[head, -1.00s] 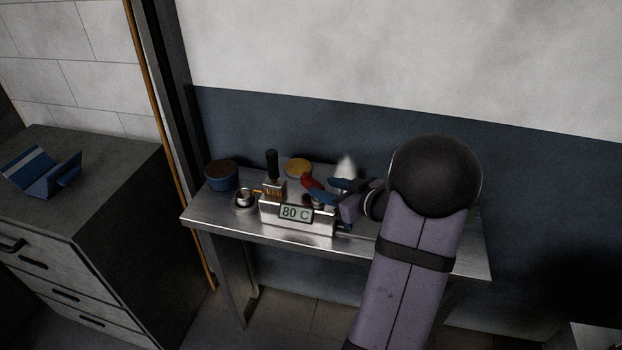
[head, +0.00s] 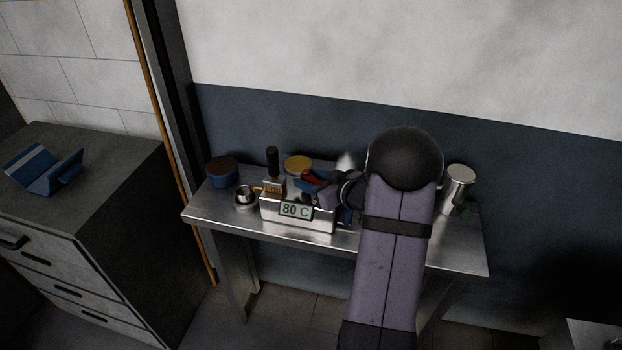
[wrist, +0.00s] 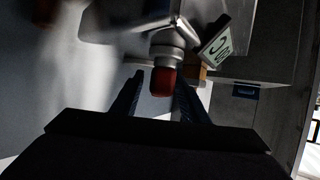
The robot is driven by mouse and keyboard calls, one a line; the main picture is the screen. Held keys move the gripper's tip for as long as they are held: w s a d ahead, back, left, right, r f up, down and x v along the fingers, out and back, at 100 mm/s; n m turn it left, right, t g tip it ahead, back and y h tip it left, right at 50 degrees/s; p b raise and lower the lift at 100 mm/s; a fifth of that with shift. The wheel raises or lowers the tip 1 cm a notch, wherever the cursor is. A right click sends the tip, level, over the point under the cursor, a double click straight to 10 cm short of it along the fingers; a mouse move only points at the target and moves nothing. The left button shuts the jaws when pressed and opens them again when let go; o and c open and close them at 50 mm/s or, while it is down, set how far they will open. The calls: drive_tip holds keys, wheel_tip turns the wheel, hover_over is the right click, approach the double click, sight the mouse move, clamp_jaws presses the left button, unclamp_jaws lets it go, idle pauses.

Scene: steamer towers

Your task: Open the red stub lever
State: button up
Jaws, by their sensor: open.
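The red stub lever (head: 309,176) is on the steel machine (head: 322,222) with the "80 C" display, partly hidden by my gripper in the head view. In the wrist view the red stub (wrist: 163,82) sits on a round metal collar, between my two dark fingers. My gripper (head: 318,188) is open around the stub. The wrist view shows its fingers (wrist: 158,92) one on each side, the right one close to the stub. I cannot tell whether either touches.
A black-topped handle (head: 272,160), a small metal cup (head: 245,196), a blue tub (head: 221,176) and a yellow disc (head: 298,163) stand left. A metal canister (head: 460,180) stands right. The table's front right is bare.

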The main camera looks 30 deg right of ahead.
clamp_jaws()
drive_tip(key=shift+r+n+y+p, duration=0.15)
drive_tip(key=shift+n+y+p, duration=0.2)
drive_tip(key=shift+p, duration=0.25)
drive_tip(key=shift+a+r+n+y+p, duration=0.15)
drive_tip(key=shift+n+y+p, duration=0.35)
drive_tip(key=shift+p, duration=0.3)
drive_tip(key=shift+s+a+n+g+y+p, duration=0.1)
drive_tip(key=shift+a+n+g+y+p, duration=0.1)
drive_tip(key=shift+n+g+y+p, duration=0.4)
drive_tip(key=n+y, duration=0.1)
drive_tip(key=n+y+p, duration=0.1)
drive_tip(key=n+g+y, duration=0.1)
drive_tip(key=shift+s+a+f, duration=0.2)
drive_tip(key=shift+a+f, duration=0.1)
drive_tip(key=shift+a, duration=0.05)
drive_tip(key=shift+s+a+n+g+y, duration=0.15)
drive_tip(key=shift+a+n+g+y, duration=0.05)
drive_tip(key=shift+n+g+y, duration=0.65)
drive_tip(key=shift+a+y, duration=0.1)
drive_tip(key=shift+y, duration=0.2)
